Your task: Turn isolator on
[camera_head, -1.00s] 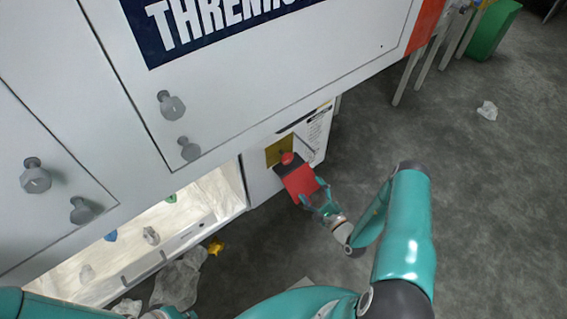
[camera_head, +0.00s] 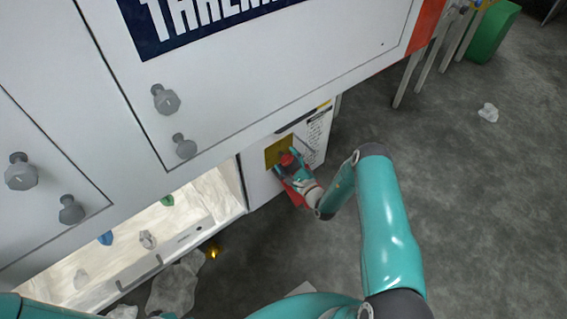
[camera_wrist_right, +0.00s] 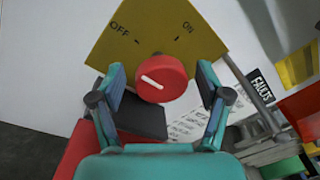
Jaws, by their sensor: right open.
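The isolator is a round red knob (camera_wrist_right: 150,88) on a yellow plate (camera_wrist_right: 165,30) marked OFF at upper left and ON at upper right. A white line on the knob slants from upper left to lower right in the right wrist view, its left end towards the OFF side. In the head view the plate (camera_head: 272,157) is on the low front of the white machine. My right gripper (camera_wrist_right: 160,72) is open, with one finger on each side of the knob; I cannot tell if they touch it. A red flap (camera_head: 298,199) hangs below the plate, partly hidden. My left gripper is not in view.
The white cabinet (camera_head: 300,70) overhangs the isolator, with several grey knobs on its front. A lit open bay (camera_head: 205,195) lies to the left. Clear plastic (camera_head: 175,287) and a small yellow thing (camera_head: 214,252) lie nearby. The floor to the right is mostly clear.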

